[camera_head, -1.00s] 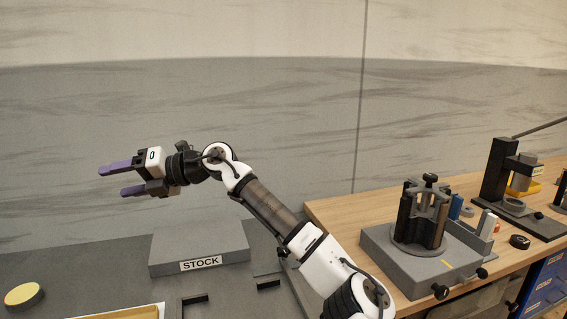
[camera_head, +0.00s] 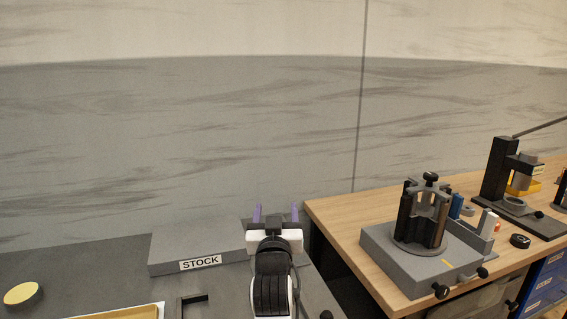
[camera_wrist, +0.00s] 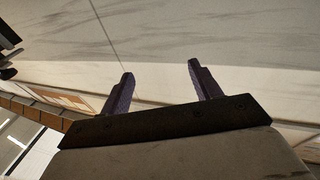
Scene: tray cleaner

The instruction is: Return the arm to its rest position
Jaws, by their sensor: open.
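My gripper (camera_head: 276,214) is in the lower middle of the head view, with its two purple fingers pointing away toward the wall. The fingers are apart and nothing is between them. In the wrist view my gripper (camera_wrist: 160,82) also shows two spread, empty fingers, with wall behind them. My white and black arm is folded low, near the bottom edge of the head view. The gripper appears just right of the grey STOCK block (camera_head: 200,246); its height above the surface is hard to tell.
A wooden bench (camera_head: 345,215) on the right carries a grey fixture with a dark clamp (camera_head: 420,220) and a black press stand (camera_head: 500,170). A yellow-topped disc (camera_head: 21,293) and a yellow tray edge (camera_head: 120,313) lie at lower left on the grey table (camera_head: 90,265).

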